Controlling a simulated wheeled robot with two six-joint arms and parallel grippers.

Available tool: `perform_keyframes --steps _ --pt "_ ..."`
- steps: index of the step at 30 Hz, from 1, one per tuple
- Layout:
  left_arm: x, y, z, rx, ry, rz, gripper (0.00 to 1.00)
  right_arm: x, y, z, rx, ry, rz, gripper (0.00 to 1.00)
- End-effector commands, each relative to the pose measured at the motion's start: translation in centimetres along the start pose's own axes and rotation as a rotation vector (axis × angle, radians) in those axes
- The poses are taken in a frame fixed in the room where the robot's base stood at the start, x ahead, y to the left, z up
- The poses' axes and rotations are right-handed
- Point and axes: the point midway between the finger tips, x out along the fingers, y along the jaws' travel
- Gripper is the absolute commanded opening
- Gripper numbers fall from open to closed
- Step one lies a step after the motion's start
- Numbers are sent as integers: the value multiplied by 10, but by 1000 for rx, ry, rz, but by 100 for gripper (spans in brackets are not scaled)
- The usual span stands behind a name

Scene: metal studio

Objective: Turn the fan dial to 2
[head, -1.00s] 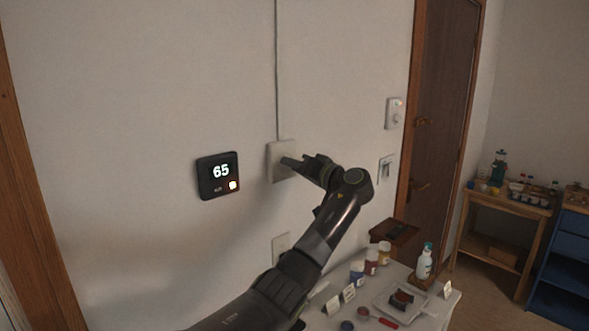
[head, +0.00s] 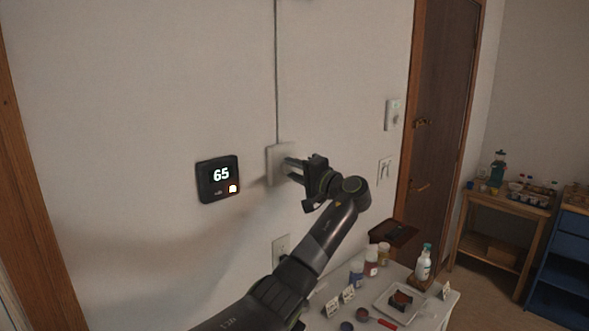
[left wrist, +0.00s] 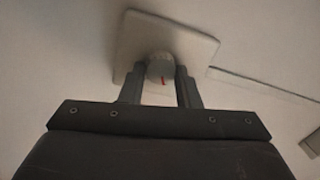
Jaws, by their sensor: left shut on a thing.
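The fan dial is a small round grey knob (left wrist: 160,67) with a red mark, on a pale square wall plate (head: 273,167). The plate also shows in the left wrist view (left wrist: 180,37), tilted there. My left gripper (head: 289,168) is at the plate, and its two fingers lie on either side of the knob in the left wrist view (left wrist: 160,78), shut on it. The red mark points toward the bottom of that view. Any numbers around the dial are not readable. In the head view the knob is hidden by the fingers. My right gripper is not in view.
A black thermostat (head: 218,178) reading 65 is on the wall left of the plate. A thin conduit (head: 277,70) runs up from the plate. Wall switches (head: 385,170) are to the right, before a wooden door (head: 443,110). A white table (head: 433,312) with jars and a bottle stands below.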

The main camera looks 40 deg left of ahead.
Motion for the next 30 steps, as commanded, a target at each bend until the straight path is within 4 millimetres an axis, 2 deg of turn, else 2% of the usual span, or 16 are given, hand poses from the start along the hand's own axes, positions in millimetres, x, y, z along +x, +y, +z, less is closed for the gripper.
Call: perform_keyframes --steps 16,17,21,30 --pt "0 0 -1 23 5 -1 6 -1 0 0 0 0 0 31" --pt "0 0 -1 23 5 -1 32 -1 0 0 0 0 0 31" --pt "0 0 0 23 4 0 50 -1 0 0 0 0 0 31" --pt "-1 0 0 23 3 0 51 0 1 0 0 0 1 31"
